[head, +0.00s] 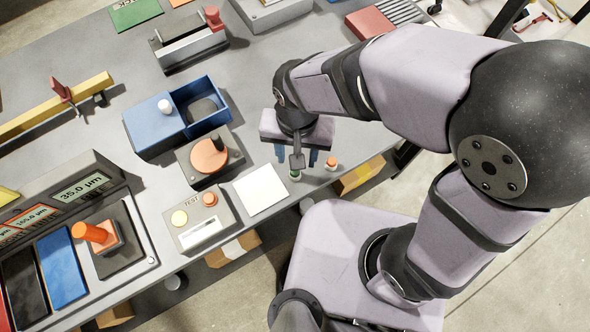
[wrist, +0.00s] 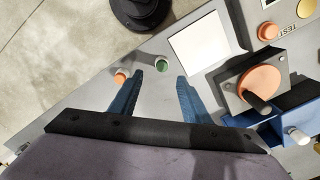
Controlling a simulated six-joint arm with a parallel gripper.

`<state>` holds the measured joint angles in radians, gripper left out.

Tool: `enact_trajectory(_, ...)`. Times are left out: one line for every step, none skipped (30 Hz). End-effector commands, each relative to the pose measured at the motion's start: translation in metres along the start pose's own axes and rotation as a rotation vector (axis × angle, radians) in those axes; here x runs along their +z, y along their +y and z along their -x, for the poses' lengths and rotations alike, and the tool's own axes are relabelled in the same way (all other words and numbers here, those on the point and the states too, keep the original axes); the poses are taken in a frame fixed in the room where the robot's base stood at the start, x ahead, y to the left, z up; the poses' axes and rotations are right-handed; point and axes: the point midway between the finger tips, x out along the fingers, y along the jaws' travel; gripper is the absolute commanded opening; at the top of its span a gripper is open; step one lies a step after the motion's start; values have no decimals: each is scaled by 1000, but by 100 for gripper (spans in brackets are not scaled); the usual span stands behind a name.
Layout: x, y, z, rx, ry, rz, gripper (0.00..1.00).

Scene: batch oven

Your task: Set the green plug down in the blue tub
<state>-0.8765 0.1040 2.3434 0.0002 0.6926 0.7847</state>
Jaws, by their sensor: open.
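The green plug (head: 295,176) stands on the grey bench near its front edge, partly hidden by my wrist in the head view. It shows clearly in the wrist view (wrist: 162,66), just beyond the gap between my fingertips. My gripper (head: 297,160) is open and empty, with blue fingers (wrist: 160,82) pointing down above the bench by the plug. The blue tub (head: 212,123) sits to the left. A blue lid (head: 150,124) with a white knob (head: 165,106) covers its left half; the right half is open, with a dark interior. The wrist view shows part of the tub at right.
An orange plug (head: 331,163) stands right of the green one. A white square pad (head: 261,189) lies left of the plugs. An orange turntable with a black handle (head: 209,155) stands before the tub. A TEST box (head: 199,220) is at the front edge.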

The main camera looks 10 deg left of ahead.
Motion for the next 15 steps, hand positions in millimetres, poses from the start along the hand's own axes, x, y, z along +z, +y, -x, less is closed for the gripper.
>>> enact_trajectory(0,2,0,4,-1,1,43)
enact_trajectory(0,2,0,5,-2,1,43)
enact_trajectory(1,2,-1,5,-2,2,43)
enact_trajectory(1,2,-2,5,-2,2,43)
enact_trajectory(1,1,-4,5,-3,2,43)
enact_trajectory(1,1,-6,6,-4,2,43)
enact_trajectory(1,1,-8,6,-4,2,43)
enact_trajectory(1,1,-10,5,-4,2,43)
enact_trajectory(1,1,-14,6,-4,1,43)
enact_trajectory(1,1,-16,5,-4,2,43)
enact_trajectory(1,1,-18,5,-3,1,43)
enact_trajectory(1,1,-20,4,-3,1,43)
enact_trajectory(1,0,-20,3,-3,1,43)
enact_trajectory(1,0,-21,3,-2,1,43)
enact_trajectory(1,0,-21,2,-1,1,43)
